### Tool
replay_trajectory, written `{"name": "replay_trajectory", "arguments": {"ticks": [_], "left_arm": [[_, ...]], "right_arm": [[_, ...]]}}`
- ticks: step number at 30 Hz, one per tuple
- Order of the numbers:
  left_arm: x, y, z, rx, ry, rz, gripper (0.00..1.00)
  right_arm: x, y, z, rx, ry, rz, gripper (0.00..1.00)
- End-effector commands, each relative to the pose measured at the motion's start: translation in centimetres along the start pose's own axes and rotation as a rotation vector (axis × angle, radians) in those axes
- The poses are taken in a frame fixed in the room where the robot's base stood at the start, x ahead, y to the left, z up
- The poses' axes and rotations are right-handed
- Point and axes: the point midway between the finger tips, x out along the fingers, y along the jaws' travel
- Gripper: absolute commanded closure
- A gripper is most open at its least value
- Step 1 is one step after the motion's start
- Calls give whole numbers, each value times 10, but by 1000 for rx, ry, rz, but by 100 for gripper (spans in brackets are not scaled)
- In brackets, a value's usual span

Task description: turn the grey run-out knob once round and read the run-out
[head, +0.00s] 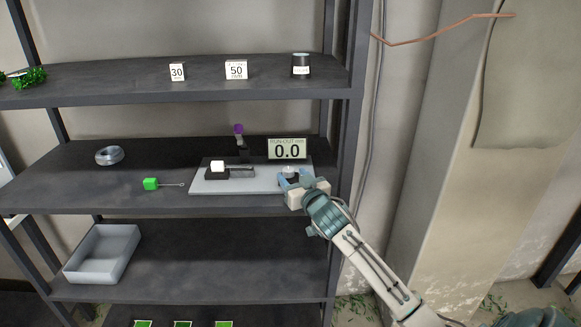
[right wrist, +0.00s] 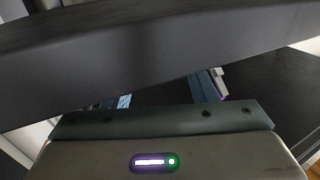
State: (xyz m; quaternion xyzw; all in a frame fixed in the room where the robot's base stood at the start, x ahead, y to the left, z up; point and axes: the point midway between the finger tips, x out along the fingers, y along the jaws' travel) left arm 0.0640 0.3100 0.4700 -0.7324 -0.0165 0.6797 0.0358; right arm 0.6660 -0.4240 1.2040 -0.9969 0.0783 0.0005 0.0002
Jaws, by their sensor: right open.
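The run-out display (head: 287,149) reads 0.0 and stands at the back right of a light grey plate (head: 262,186) on the middle shelf. A small light grey round top, seemingly the run-out knob (head: 290,169), shows at the plate's right end. My right gripper (head: 289,177) is open at that knob, its blue fingers apart; I cannot tell if they touch it. In the right wrist view a dark shelf edge hides the knob and part of the fingers (right wrist: 165,95). My left gripper is out of view.
The upper shelf (head: 120,84) overhangs; a grey bin (head: 102,253) is below. A shelf upright (head: 345,130) stands to the right.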

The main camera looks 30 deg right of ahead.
Motion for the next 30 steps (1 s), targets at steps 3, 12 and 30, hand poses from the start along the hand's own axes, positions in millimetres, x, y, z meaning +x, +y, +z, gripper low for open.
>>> {"name": "replay_trajectory", "arguments": {"ticks": [3, 12, 30], "left_arm": [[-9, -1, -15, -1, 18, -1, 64], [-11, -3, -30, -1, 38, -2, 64], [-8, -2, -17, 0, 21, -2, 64]], "right_arm": [[14, 0, -2, 2, -1, 1, 47], [24, 0, 1, 0, 0, 0, 47], [23, 0, 2, 0, 0, 13, 92]]}}
